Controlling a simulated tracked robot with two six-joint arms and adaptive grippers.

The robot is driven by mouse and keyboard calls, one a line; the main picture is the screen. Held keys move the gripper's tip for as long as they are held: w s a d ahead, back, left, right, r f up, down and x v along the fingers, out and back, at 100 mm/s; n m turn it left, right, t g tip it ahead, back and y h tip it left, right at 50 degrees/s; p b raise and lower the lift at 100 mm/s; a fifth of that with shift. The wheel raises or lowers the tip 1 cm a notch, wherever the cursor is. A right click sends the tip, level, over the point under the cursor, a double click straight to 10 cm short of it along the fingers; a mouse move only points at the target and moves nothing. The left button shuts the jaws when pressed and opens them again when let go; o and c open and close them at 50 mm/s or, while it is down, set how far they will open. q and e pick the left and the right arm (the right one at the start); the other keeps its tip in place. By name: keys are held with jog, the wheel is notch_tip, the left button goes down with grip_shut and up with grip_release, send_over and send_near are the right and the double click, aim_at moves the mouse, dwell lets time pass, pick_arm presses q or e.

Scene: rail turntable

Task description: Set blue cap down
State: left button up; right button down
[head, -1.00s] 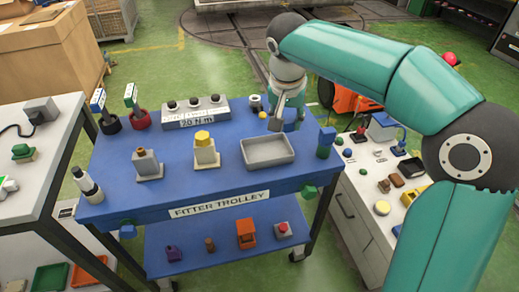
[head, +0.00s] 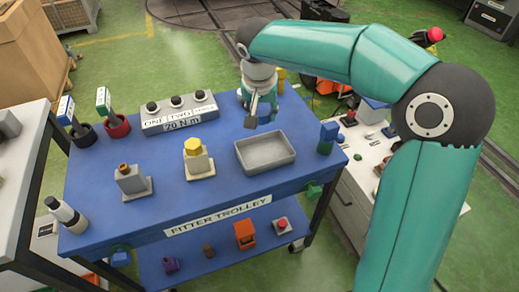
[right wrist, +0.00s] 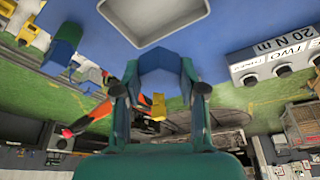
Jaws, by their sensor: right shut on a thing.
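My right gripper (head: 262,112) is over the back of the blue trolley top, just behind the grey tray (head: 265,153). In the right wrist view its two fingers (right wrist: 160,92) are shut on the blue cap (right wrist: 157,62), a six-sided blue piece between them. In the head view the gripper mostly hides the cap, and I cannot tell whether it touches the surface beneath. A yellow six-sided cap (head: 193,144) sits on a grey block (head: 198,165) left of the tray. My left gripper is not in view.
The blue trolley (head: 160,205) also carries a three-knob box (head: 180,112), a brass-topped grey block (head: 131,181), two cups with tagged handles and a blue-and-green post (head: 327,138). A white cabinet (head: 350,195) stands to the right. The trolley's front middle is clear.

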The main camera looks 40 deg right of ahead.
aim_at(261, 154)
notch_tip(261, 154, down, 14)
jog(key=shift+a+r, duration=0.1)
dwell(0.4)
jog(key=shift+f+b, duration=0.2)
jog(key=shift+b, duration=0.2)
jog(key=c, duration=0.7)
grip_release()
jog(key=shift+r, duration=0.1)
jog(key=shift+o, duration=0.2)
jog(key=shift+r, duration=0.1)
jog(key=shift+r, duration=0.15)
jog(key=v, duration=1.1)
jog(key=shift+r, duration=0.35)
jog(key=shift+s+a+f, duration=0.1)
jog(key=shift+s, duration=0.05)
